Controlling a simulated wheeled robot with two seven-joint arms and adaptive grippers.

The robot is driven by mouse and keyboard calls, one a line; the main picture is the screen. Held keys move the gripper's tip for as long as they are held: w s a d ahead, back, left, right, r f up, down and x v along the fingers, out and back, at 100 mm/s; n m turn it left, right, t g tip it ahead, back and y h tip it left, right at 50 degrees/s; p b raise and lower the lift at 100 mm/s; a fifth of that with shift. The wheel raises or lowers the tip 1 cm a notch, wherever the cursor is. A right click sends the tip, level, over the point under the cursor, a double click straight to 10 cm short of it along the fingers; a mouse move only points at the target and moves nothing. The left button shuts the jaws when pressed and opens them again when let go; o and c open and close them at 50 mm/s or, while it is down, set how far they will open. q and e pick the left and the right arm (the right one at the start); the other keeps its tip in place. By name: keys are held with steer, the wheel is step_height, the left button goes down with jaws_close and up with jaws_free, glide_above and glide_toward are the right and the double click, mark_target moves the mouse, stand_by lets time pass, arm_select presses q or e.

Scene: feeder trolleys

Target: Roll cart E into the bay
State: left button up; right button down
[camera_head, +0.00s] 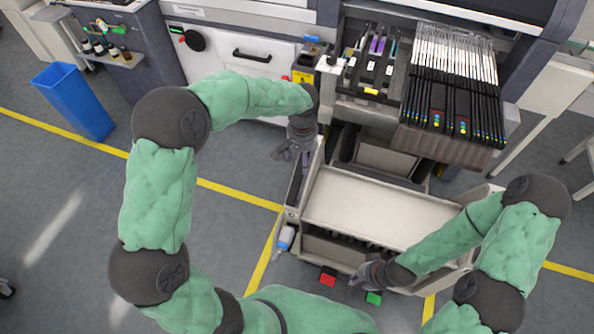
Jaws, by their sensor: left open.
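A grey feeder trolley (375,210) with a pale flat deck stands at the machine opening, its upper end under the feeder bank. No letter is readable on it, so I cannot tell if it is cart E. A red pedal (328,279) and a green pedal (374,297) show at its near edge. My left gripper (290,156) is open beside the trolley's far left side; I cannot tell if it touches. My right gripper (359,279) is at the near edge, between the pedals in the picture; its fingers are small and partly hidden. The bay (385,155) is mostly hidden.
A bank of black feeders (455,95) overhangs the trolley's upper end. Yellow floor lines (235,193) run around the trolley. A blue bin (75,100) and a bottle shelf (112,59) stand at the left.

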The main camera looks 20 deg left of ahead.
arm_select(q)
step_height(320, 180, down, 10)
steer(key=b, duration=0.3)
steer(key=shift+r, duration=0.15)
steer(key=shift+c, duration=0.3)
jaws_close()
